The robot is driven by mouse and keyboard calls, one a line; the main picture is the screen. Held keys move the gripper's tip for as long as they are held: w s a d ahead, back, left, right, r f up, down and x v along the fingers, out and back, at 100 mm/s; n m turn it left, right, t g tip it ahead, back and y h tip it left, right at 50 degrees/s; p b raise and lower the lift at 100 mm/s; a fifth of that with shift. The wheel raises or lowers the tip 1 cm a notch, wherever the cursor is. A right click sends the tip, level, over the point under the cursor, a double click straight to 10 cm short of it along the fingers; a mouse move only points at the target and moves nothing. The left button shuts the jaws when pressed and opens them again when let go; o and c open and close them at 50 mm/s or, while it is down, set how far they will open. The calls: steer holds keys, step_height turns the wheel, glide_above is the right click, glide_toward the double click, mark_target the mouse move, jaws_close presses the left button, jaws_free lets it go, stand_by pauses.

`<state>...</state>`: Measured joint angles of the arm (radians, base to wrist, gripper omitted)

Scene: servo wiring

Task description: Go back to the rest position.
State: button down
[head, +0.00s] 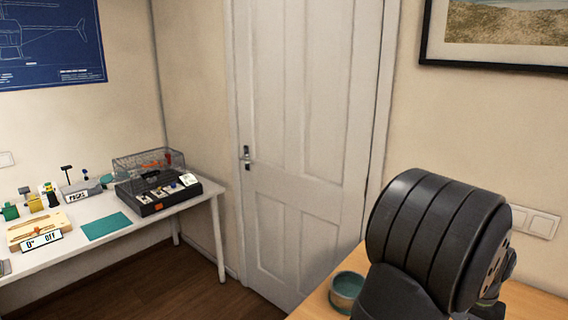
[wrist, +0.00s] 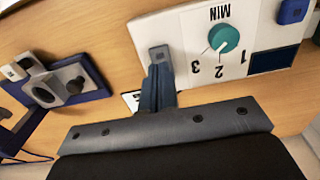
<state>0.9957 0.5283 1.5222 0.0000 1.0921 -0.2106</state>
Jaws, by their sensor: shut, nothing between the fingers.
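My gripper (wrist: 160,62) shows in the wrist view with its fingers shut together and nothing between them. It points over a wooden surface (wrist: 110,32), with its tip overlapping the near edge of a white panel (wrist: 180,35) in the picture. I cannot tell whether it touches the panel. The panel carries a teal knob (wrist: 224,39) with the marks MIN, 1, 2 and 3. My gripper does not show in the head view, where a large dark part of my arm fills the lower right.
In the wrist view, a blue-framed block with grey sockets (wrist: 75,82) lies at left and a blue part (wrist: 292,11) at upper right. In the head view, a white table (head: 150,222) with several devices stands at left, and a teal-lined bowl (head: 346,289) sits beside my arm.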

step_height(320, 180, up, 4)
steer(key=shift+f, duration=0.15)
step_height(320, 180, down, 6)
steer(key=w+d+r, duration=0.1)
steer(key=r, duration=0.5)
steer(key=w+d+r+g+y, duration=0.1)
steer(key=w+r, duration=0.1)
steer(key=r, duration=0.4)
steer(key=shift+d+r, duration=0.35)
steer(key=c, duration=2.2)
jaws_free()
